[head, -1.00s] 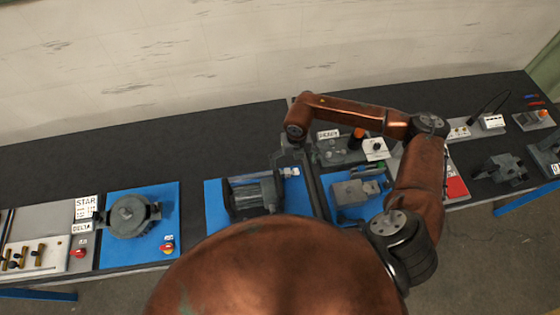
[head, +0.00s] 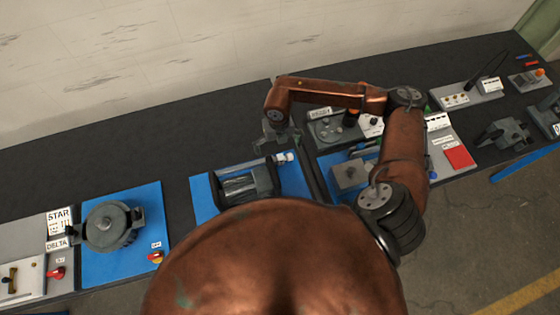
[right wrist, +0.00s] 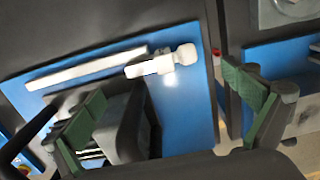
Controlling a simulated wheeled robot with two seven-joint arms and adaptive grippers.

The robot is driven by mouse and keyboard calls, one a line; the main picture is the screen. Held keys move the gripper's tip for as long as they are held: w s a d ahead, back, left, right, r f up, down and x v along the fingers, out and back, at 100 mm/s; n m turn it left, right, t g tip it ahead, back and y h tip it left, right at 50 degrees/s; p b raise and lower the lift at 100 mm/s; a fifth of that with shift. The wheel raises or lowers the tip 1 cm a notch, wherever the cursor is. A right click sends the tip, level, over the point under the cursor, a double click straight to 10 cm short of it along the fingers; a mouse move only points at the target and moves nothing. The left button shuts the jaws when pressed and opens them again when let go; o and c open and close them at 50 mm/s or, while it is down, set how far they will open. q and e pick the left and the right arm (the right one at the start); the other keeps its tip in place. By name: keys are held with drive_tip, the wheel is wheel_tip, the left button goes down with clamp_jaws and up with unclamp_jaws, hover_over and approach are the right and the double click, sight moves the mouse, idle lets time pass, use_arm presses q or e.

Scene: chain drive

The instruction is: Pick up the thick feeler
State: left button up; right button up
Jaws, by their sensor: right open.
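On a blue base plate (head: 205,197), a dark ribbed motor-like unit (head: 245,183) sits below my right gripper (head: 276,138). In the right wrist view, a long thin white bar (right wrist: 85,70) and a shorter white piece with a rounded knob end (right wrist: 160,65) lie near the plate's far edge. I cannot tell for certain which is the thick feeler. The short white piece also shows in the head view (head: 284,157). My right gripper, with green finger pads (right wrist: 167,98), is open and empty; its fingers straddle the white pieces in the picture, apart from them. My left gripper is out of view.
A second blue plate with a grey block (head: 348,174) stands just right, past a dark gap. A STAR/DELTA panel (head: 58,222) and a round motor (head: 110,226) are at left. The dark bench top (head: 120,150) behind is clear.

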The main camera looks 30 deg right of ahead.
sight(279, 156)
wheel_tip(279, 156, down, 3)
drive_tip(key=shift+r+p, duration=0.2)
drive_tip(key=shift+p, duration=0.2)
wheel_tip(279, 156, down, 4)
drive_tip(key=shift+f+p, duration=0.15)
drive_tip(key=shift+p, duration=0.6)
drive_tip(key=shift+f, duration=0.3)
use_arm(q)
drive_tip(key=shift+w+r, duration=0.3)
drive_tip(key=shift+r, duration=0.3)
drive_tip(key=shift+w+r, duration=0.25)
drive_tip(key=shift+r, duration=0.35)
use_arm(e)
drive_tip(key=shift+c, duration=0.4)
drive_tip(key=c, duration=0.8)
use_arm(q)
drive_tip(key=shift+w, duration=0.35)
use_arm(e)
drive_tip(key=shift+w+d+r, duration=0.1)
drive_tip(key=c, duration=0.6)
drive_tip(key=shift+o, duration=0.2)
